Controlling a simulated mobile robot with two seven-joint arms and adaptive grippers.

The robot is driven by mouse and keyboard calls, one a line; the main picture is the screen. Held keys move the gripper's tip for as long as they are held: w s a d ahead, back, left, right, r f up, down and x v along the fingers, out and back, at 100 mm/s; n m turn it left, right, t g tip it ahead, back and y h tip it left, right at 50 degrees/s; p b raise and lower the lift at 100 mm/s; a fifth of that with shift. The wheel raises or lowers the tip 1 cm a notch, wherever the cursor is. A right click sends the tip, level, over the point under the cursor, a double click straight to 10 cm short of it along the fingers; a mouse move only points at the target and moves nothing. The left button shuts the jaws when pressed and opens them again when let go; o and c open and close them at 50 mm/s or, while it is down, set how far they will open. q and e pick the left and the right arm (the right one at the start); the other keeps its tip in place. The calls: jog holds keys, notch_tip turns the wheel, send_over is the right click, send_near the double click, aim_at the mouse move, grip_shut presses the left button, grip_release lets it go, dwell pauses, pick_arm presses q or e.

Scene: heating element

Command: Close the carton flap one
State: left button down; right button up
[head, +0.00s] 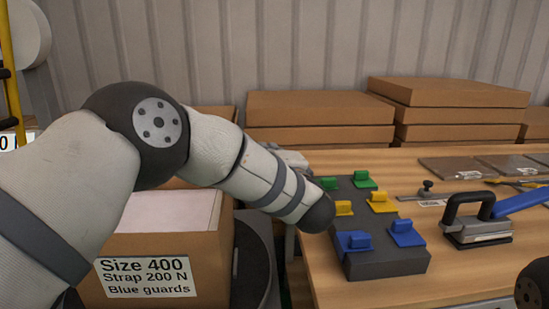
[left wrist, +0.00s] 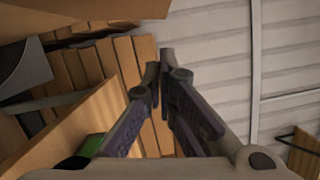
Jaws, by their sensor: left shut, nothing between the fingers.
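The carton (head: 150,245) stands at the lower left in the head view, labelled "Size 400, Strap 200 N, Blue guards". A pale sheet or content (head: 168,211) shows in its top, and my left arm covers much of it. Which of its flaps is flap one, I cannot tell. The left gripper is shut and empty. In the head view its fingers are hidden behind my forearm. My right gripper is out of view.
The wooden table (head: 440,270) at the right holds a dark block (head: 385,263) with green, yellow and blue clips, and a black-handled tool (head: 476,218) with a blue part. Flat cardboard stacks (head: 320,107) line the back wall. A dark round stand (head: 250,262) is beside the carton.

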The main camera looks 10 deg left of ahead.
pick_arm(q)
jog(key=w+a, duration=0.2)
jog(key=a, duration=0.3)
jog(key=shift+w+a+r+p, duration=0.25)
jog(key=shift+a+r+p, duration=0.1)
jog(key=shift+r+p, duration=0.1)
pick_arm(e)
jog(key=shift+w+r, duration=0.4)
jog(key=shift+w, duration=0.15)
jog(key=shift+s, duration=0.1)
